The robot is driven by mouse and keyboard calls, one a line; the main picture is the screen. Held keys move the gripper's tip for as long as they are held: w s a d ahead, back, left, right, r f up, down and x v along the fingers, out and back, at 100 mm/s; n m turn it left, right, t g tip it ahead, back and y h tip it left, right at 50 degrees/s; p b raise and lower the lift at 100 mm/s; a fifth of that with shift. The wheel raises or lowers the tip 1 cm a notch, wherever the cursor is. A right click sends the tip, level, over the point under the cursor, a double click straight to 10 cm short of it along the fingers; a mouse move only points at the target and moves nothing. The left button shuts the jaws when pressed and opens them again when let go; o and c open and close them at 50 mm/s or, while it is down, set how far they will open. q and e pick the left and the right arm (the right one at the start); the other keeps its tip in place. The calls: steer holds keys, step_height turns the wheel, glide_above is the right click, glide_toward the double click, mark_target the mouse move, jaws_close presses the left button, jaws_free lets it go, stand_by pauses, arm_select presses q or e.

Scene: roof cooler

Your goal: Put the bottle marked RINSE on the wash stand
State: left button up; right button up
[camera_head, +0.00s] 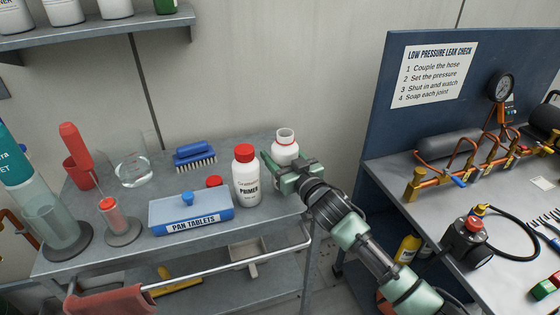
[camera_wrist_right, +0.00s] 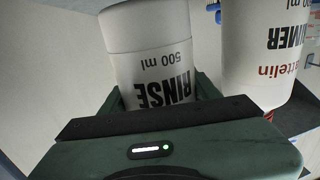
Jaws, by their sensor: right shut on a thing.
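The white RINSE bottle (camera_head: 285,146) is at the far right corner of the grey metal cart; its mark reads clearly in the right wrist view (camera_wrist_right: 155,65). It looks upright, with a red ring below its pale open top. My right gripper (camera_head: 289,168) is shut on it from the near right side, fingers on both sides in the wrist view (camera_wrist_right: 160,98). I cannot tell whether its base touches the cart top. No thing is marked as the wash stand, so I cannot say which it is. My left gripper is not in view.
A red-capped PRIMER bottle (camera_head: 246,178) stands close left of the RINSE bottle. A blue PAN TABLETS box (camera_head: 190,214), red cap (camera_head: 214,182), brush (camera_head: 195,157) and round-based holders (camera_head: 122,234) crowd the cart (camera_head: 277,217). A bench (camera_head: 515,215) with pipework is at right.

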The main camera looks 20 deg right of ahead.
steer(key=shift+f, duration=1)
steer(key=shift+f, duration=0.1)
steer(key=o, duration=1.4)
steer(key=shift+f, duration=0.1)
steer(key=shift+f+b, duration=0.15)
steer(key=shift+b, duration=0.3)
steer(key=v, duration=0.8)
steer(key=shift+f+b, duration=0.1)
steer(key=shift+b, duration=0.25)
